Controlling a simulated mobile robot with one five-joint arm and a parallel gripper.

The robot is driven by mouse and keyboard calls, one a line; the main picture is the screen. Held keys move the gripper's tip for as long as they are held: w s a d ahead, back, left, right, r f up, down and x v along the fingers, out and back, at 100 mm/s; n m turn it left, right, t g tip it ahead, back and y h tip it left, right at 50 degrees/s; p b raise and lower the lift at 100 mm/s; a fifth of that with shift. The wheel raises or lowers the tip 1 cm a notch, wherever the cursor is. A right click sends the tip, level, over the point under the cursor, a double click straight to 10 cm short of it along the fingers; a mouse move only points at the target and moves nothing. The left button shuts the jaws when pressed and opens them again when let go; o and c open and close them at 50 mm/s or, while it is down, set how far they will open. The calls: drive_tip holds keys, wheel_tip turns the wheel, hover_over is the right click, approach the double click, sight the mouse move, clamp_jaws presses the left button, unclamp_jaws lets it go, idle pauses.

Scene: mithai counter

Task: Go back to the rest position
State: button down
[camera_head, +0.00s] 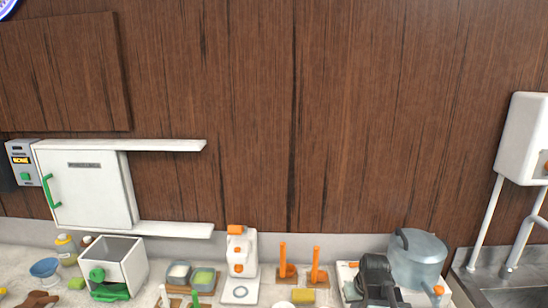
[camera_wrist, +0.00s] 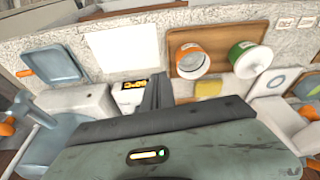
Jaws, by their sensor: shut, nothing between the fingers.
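My gripper (camera_wrist: 157,84) shows in the wrist view as two dark fingers pressed together, with no gap and nothing held. Its wide grey-green body fills the lower middle of that view. The fingers point at the counter, between a small display with yellow characters (camera_wrist: 133,97) and a brown board (camera_wrist: 228,32). An orange-rimmed cup (camera_wrist: 190,62) and a green-rimmed cup (camera_wrist: 248,60) are by the board. In the head view, a dark shape at the lower right, in front of the clear blue container, looks like my gripper, but I cannot be sure.
In the head view, a clear blue container (camera_head: 418,262), a white and orange machine (camera_head: 241,255), orange-handled items (camera_head: 316,268) and an open white box (camera_head: 120,262) crowd the counter. A white cabinet (camera_head: 85,188) hangs at left; a sink (camera_head: 510,290) is at right.

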drive_tip(key=shift+n+g, duration=0.4)
drive_tip(key=shift+g, duration=0.3)
drive_tip(key=s+a+f+b, duration=0.1)
drive_tip(key=a+f+b, duration=0.1)
drive_tip(key=a+f, duration=0.1)
drive_tip(key=s+a+f+b, duration=0.1)
drive_tip(key=a+f+b, duration=0.1)
drive_tip(key=f+b, duration=0.1)
drive_tip(key=s+a+f+b, duration=0.2)
drive_tip(key=a+f+b, duration=0.1)
drive_tip(key=f, duration=0.1)
drive_tip(key=shift+a+f, duration=0.15)
drive_tip(key=shift+a, duration=0.2)
drive_tip(key=shift+m+g, duration=0.8)
drive_tip(key=shift+g, duration=0.1)
drive_tip(key=shift+s+a, duration=0.25)
drive_tip(key=shift+s, duration=0.85)
drive_tip(key=shift+s+a, duration=0.2)
drive_tip(key=shift+s, duration=0.85)
